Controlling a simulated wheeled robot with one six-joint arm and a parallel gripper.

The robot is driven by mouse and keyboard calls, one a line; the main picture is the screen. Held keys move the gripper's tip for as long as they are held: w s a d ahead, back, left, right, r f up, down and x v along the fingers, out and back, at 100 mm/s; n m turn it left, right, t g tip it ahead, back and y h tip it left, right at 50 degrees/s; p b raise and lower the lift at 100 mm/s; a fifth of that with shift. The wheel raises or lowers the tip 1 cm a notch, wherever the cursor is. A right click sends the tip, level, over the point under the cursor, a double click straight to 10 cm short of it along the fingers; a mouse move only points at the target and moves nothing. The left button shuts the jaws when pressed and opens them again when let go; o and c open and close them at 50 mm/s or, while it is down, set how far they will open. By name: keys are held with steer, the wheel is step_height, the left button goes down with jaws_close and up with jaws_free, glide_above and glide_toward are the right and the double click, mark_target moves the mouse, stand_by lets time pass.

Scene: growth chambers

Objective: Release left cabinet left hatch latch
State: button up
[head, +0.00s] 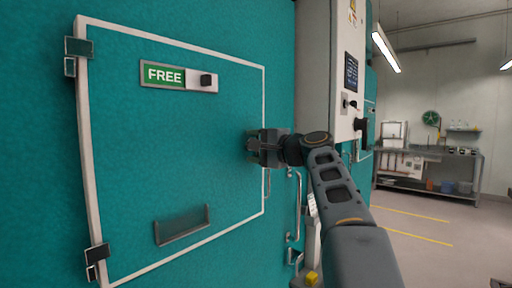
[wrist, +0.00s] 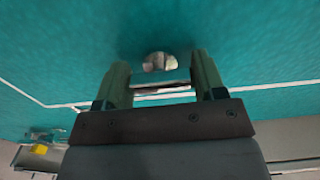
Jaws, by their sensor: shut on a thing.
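The teal hatch (head: 175,130) has a white edge trim and fills the left of the head view. It looks closed, flush with the teal cabinet wall (head: 282,70). My gripper (head: 252,146) is at the hatch's right edge, about mid-height, with its fingers toward the door face. In the head view the gripper hides the latch. In the wrist view my gripper (wrist: 160,75) has a finger on each side of a small pale metallic part, the latch (wrist: 159,62), close to the teal surface. The gripper is shut on it. The latch's exact angle is unclear.
A green FREE sign (head: 165,74) with a black knob is high on the hatch. Hinges (head: 78,46) are on the left edge. A workbench (head: 430,155) is far right, beyond open floor.

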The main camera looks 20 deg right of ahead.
steer(key=o, duration=0.9)
steer(key=b+v, duration=0.2)
steer(key=v, duration=1.1)
steer(key=shift+s+d, duration=0.1)
steer(key=shift+s, duration=0.3)
steer(key=shift+d, duration=0.1)
